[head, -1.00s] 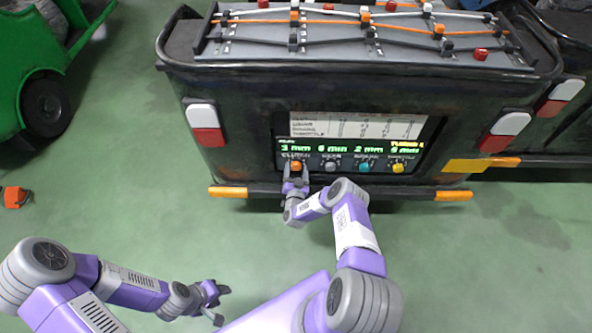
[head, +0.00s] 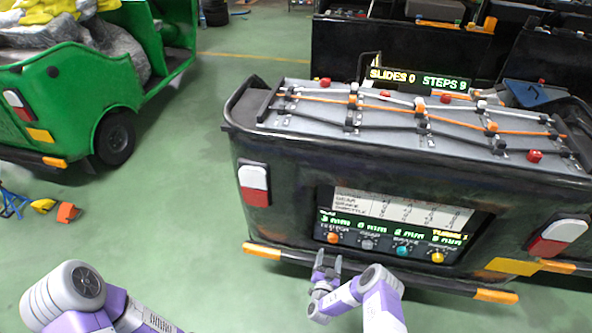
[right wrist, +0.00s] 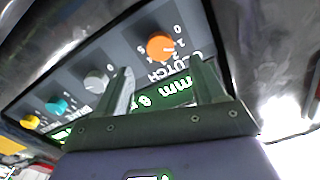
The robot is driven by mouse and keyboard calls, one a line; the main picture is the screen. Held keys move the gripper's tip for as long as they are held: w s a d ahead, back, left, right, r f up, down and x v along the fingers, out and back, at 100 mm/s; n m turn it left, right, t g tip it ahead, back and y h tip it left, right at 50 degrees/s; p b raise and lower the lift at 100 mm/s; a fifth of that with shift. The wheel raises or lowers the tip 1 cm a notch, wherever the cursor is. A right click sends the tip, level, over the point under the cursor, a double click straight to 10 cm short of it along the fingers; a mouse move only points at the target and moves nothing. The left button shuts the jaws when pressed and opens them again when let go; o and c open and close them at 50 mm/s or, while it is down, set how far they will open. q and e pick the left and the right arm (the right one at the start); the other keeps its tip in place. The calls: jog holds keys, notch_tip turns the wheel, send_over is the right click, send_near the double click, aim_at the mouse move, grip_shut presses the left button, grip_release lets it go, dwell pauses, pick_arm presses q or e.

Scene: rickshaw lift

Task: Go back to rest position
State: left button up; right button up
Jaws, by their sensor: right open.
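My right gripper (head: 328,263) is open and empty in the head view, just in front of and below the control panel on the black rickshaw's rear (head: 300,215). The orange knob (head: 333,238) is just above its fingertips, apart from them. In the right wrist view the two fingers (right wrist: 165,85) stand wide apart with nothing between them. The orange knob (right wrist: 160,46) shows beyond them, beside a grey knob (right wrist: 96,82). Of my left arm, only links show at the lower left of the head view. My left gripper is out of the picture.
A green rickshaw (head: 60,110) stands at the left. Small orange and yellow pieces (head: 68,212) lie on the floor near it. Green floor (head: 185,235) between the vehicles is clear.

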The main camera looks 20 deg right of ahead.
jog(key=s+a+r+n+g+y+p, duration=0.1)
jog(key=s+a+r+n+g+y, duration=0.15)
jog(key=a+y, duration=0.4)
jog(key=s+a+r+n+g+y+p, duration=0.1)
jog(key=a+r+n+g+y+p, duration=0.2)
jog(key=a, duration=0.6)
jog(key=s+a+r+g+y, duration=0.1)
jog(key=s+a+r+g, duration=0.1)
jog(key=s, duration=0.5)
jog(key=s+a+r+n+g+y, duration=0.1)
jog(key=s+r+g, duration=0.2)
jog(key=s, duration=0.4)
jog(key=s+a+r+n+g+y, duration=0.1)
jog(key=s+a+r+g+y, duration=0.1)
jog(key=s+g, duration=0.2)
jog(key=s, duration=0.3)
jog(key=shift+a+r, duration=0.25)
jog(key=shift+a, duration=0.1)
jog(key=shift+d, duration=0.1)
